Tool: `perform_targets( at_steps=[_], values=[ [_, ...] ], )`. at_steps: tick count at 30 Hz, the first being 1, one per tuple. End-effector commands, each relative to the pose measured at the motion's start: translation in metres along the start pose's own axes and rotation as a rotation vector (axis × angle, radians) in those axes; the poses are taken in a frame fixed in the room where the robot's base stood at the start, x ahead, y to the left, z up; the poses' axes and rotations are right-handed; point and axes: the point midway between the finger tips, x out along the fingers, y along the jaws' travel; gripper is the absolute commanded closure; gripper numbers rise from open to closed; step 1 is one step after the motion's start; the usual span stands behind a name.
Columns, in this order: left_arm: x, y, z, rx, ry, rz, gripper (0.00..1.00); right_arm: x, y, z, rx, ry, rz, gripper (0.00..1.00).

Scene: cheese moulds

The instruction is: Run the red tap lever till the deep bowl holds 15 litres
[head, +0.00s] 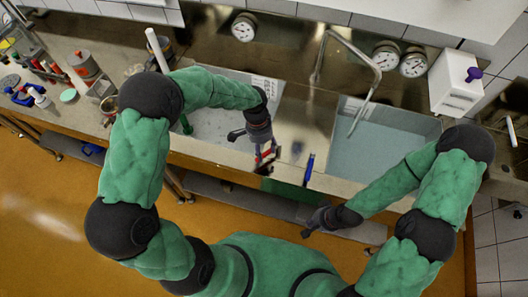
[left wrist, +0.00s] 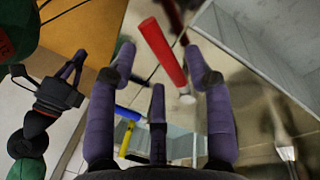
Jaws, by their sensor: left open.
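The red tap lever (left wrist: 164,54) shows in the left wrist view, tilted, between and beyond my left fingertips. In the head view only a small red and white part (head: 268,152) shows beside my left gripper (head: 262,146). That gripper is open over the front rim between the two sink bowls; contact with the lever cannot be told. The left bowl (head: 215,125) looks grey inside. The right bowl (head: 385,135) holds bluish water. I cannot tell which is the deep bowl. My right gripper (head: 318,222) is low in front of the counter, away from the levers; its jaw state is unclear.
A blue lever (head: 309,167) stands right of my left gripper. A bent steel spout (head: 348,50) reaches over the right bowl. Round dials (head: 244,28) (head: 386,55) are on the wall. A white box (head: 457,85) stands at right. Bottles and jars crowd the left counter.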

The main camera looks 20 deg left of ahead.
Motion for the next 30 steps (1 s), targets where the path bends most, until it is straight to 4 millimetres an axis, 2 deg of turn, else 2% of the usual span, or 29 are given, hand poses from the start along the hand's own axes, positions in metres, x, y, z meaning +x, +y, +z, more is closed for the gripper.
perform_targets(
  at_steps=[6, 15, 18, 21, 30],
  values=[
    [0.016, 0.000, 0.000, -0.001, 0.000, 0.000, 0.49, 0.001, 0.001, 0.000, 0.000, 0.000, 0.000, 1.00],
    [0.017, 0.000, 0.000, -0.001, 0.001, 0.000, 0.49, 0.001, 0.000, 0.000, 0.000, 0.000, 0.000, 1.00],
    [0.017, 0.000, 0.000, -0.001, 0.001, 0.000, 0.77, 0.001, 0.000, 0.000, 0.000, 0.000, 0.000, 1.00],
    [0.017, 0.000, 0.000, -0.001, 0.001, 0.000, 1.00, 0.001, 0.000, 0.000, 0.000, 0.000, 0.000, 1.00],
    [0.018, 0.003, -0.003, -0.007, 0.002, 0.000, 1.00, 0.002, 0.001, 0.000, 0.000, 0.000, 0.000, 1.00]
  ],
)
